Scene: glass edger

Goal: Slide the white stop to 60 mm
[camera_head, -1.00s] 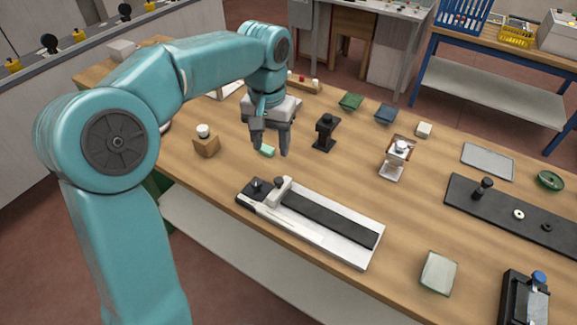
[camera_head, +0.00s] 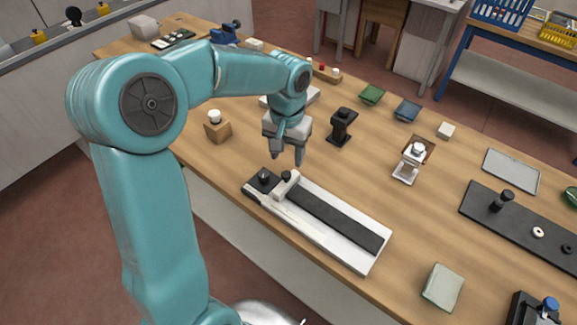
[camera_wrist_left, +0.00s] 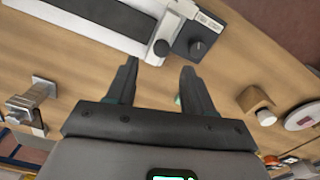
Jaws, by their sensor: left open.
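The edger fixture is a long white base (camera_head: 372,262) with a black strip along it. The white stop (camera_head: 284,187) sits across it near its left end, with a small black knob on top. A dark end block (camera_head: 252,188) with a black knob is just left of the stop. My left gripper (camera_head: 287,157) is open and empty, above the table just behind the stop, apart from it. In the left wrist view the white stop (camera_wrist_left: 172,28) and its black knob (camera_wrist_left: 161,47) lie just beyond the open fingertips (camera_wrist_left: 158,66). No scale marks are readable. My right gripper is not in view.
A wooden block with a white knob (camera_head: 217,126) is left of the gripper, and a black stand (camera_head: 341,127) is to its right. A silver-and-brown device (camera_head: 412,160) stands farther right. A pale green pad (camera_head: 443,287) lies at the front edge.

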